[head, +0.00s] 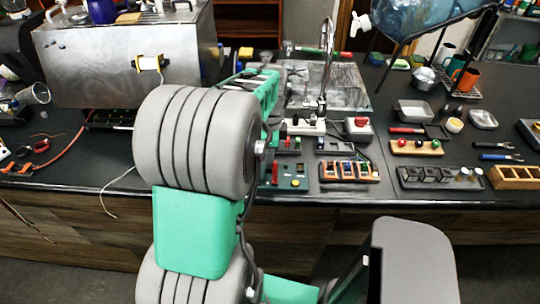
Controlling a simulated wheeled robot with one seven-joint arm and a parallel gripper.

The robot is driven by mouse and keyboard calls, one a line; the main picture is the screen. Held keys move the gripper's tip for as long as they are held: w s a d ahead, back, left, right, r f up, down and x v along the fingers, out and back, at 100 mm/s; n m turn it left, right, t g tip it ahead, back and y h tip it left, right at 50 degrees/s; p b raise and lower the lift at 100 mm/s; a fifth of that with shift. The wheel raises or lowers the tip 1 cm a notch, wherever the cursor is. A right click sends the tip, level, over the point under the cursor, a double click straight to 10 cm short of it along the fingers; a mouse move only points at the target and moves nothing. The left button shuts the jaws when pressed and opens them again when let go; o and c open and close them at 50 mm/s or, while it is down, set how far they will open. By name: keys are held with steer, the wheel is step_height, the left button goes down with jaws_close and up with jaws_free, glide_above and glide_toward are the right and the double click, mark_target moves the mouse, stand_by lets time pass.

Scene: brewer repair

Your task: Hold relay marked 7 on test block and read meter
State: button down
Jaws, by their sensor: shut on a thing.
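My arm fills the middle of the head view and hides my gripper and whatever is at its end. A green board (293,184) with small coloured parts lies partly behind my arm near the counter's front edge; I cannot tell whether it is the test block. Several dark blocks (425,174) sit in a grey tray (447,187) at the right. An orange rack (347,179) with dark pieces and coloured tops stands left of that tray. No marking 7 and no meter reading can be made out.
A steel machine (95,75) stands at the back left. A sink (345,85) with a tap is behind the middle. A red-button box (359,128), a wooden rack with coloured knobs (416,147) and a wooden compartment box (515,178) crowd the right. An orange cable (68,147) lies left.

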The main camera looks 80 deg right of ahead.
stand_by(0.8)
steer(key=c, duration=1.1)
jaws_free()
steer(key=shift+o, duration=0.2)
